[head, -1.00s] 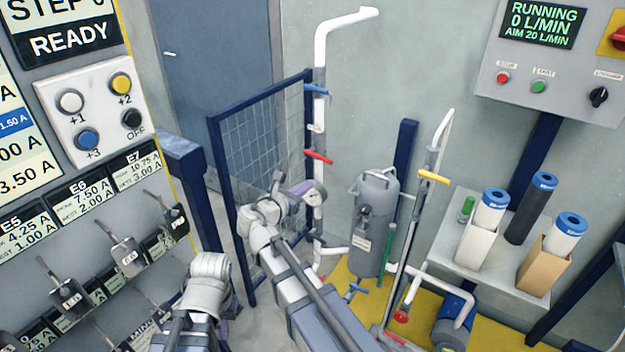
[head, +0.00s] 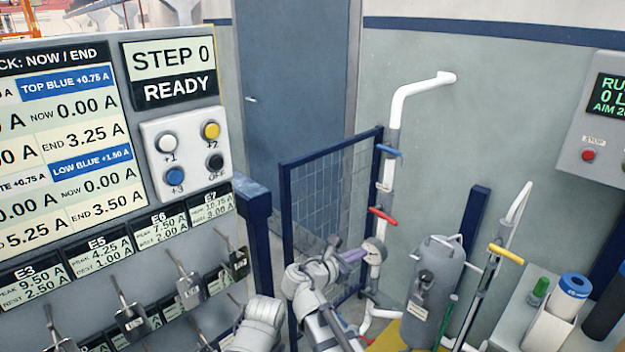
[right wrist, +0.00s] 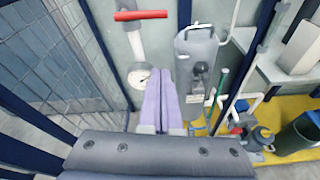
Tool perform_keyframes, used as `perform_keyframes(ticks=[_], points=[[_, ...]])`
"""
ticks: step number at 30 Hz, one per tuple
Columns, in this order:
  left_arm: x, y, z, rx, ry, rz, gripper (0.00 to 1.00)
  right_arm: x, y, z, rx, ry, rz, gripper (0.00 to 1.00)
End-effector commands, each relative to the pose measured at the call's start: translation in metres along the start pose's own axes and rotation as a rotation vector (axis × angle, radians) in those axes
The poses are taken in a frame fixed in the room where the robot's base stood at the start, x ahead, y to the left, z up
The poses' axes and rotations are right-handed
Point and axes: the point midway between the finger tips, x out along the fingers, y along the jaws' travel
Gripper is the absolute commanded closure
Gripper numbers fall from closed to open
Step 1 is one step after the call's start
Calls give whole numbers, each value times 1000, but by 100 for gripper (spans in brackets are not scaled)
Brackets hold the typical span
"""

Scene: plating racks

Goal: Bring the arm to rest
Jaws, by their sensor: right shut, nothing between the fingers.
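My right arm (head: 310,290) reaches out over the floor in the lower middle of the head view. Its gripper (head: 355,255) has purple fingers and points right, in front of or near a round gauge (head: 374,252) on the white pipe. I cannot tell whether it touches the gauge. In the right wrist view the two fingers (right wrist: 160,105) lie together, shut and empty. Part of my other arm (head: 255,328) shows at the bottom of the head view; its gripper is not in view.
A grey tank (head: 433,290) stands right of the white pipe (head: 397,125), which has a red handle (head: 382,216) and a blue handle (head: 390,151). A blue mesh fence (head: 325,200) stands behind my arm. A panel with buttons (head: 187,150) and hanging racks is at the left.

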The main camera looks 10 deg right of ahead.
Motion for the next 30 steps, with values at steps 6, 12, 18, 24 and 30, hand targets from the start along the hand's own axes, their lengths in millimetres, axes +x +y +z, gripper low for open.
perform_keyframes(ticks=[6,12,18,24,30], points=[[0,0,0,0,0,0,100,15,-71,-56,567,272,-263,100],[0,0,0,0,0,0,100,-4,-118,-113,1139,467,-657,100],[0,0,0,0,0,0,100,-30,-133,-140,1453,533,-960,100],[0,0,0,0,0,0,100,-54,-140,-155,1663,552,-1226,100],[-10,-1,1,0,0,0,100,-86,-133,-157,1722,560,-1371,100]])
